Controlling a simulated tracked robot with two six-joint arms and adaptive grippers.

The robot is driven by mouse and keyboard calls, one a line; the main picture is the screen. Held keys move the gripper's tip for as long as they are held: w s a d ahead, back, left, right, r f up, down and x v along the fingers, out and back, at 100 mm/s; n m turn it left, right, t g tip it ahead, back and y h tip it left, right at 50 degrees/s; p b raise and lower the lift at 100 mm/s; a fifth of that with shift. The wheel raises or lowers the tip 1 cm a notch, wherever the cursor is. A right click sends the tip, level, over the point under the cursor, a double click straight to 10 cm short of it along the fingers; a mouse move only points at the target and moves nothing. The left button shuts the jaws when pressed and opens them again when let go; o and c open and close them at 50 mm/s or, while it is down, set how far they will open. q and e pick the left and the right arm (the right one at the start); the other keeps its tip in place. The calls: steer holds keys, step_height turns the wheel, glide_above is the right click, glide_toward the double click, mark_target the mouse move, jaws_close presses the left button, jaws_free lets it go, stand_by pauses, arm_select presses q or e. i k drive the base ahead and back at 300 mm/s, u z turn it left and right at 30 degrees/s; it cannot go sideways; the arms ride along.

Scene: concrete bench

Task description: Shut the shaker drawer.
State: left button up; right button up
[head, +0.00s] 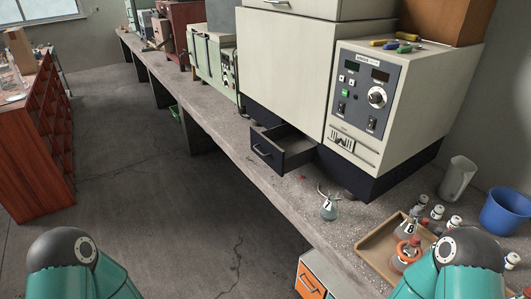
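The shaker (286,72) is a large cream machine with a dark base and stands on the concrete bench. Its control box (355,105) has a dark panel with a knob, displays and a green button. The small dark drawer (267,152) juts out from the dark base, open toward the aisle. A light handle is on its front, and the part of its inside that I see looks empty. Neither of my grippers is in view. Only teal arm links show at the bottom left and bottom right.
Screwdrivers (397,42) lie atop the control box. The floor before the drawer is clear.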

mark_target(284, 148)
steer(key=u, duration=0.25)
steer(key=i, duration=0.7)
steer(key=z, duration=1.7)
steer(key=k, duration=0.7)
steer(key=u, duration=0.8)
steer(key=i, duration=0.95)
steer(key=u, duration=0.05)
